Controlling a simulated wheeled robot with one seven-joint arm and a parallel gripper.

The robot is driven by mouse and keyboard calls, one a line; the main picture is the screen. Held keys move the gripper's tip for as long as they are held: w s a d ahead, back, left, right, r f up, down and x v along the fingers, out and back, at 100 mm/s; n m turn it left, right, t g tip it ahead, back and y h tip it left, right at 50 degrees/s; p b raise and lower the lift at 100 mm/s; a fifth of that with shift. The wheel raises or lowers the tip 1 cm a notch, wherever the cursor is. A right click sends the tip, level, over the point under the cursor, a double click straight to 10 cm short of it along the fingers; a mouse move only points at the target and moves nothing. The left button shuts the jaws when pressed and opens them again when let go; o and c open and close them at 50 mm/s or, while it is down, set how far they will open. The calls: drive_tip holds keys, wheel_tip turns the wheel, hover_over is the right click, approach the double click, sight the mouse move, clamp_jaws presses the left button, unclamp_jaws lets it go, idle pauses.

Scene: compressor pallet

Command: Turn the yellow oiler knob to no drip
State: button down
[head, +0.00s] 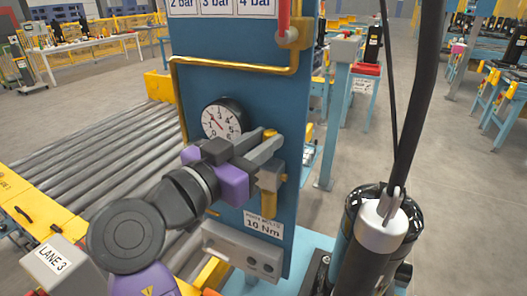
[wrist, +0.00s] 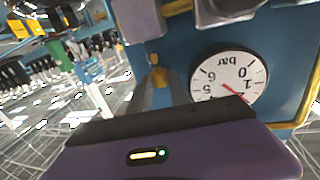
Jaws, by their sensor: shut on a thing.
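The yellow oiler knob (head: 269,133) is a small piece on the front of the blue panel (head: 290,110), partly hidden by my gripper. In the wrist view the yellow knob (wrist: 159,75) shows between the two grey fingers. My gripper (head: 262,147) reaches in from the left and is shut on the knob; it also shows in the wrist view (wrist: 160,85). A squared yellow and grey fitting (head: 269,182) sits just below the fingers. I cannot read any drip marking on the knob.
A round gauge in bar (head: 222,119) sits left of the fingers, its red needle on the low part of the scale. A yellow pipe (head: 240,66) runs above. A grey block (head: 242,250) and a "10 Nm" label (head: 263,224) are below. A black cylinder (head: 372,235) stands right.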

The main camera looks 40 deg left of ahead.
idle(0.5)
drive_tip(key=c, duration=1.5)
unclamp_jaws()
drive_tip(key=s, duration=0.7)
drive_tip(key=shift+s+b, duration=0.4)
drive_tip(key=shift+b, duration=0.05)
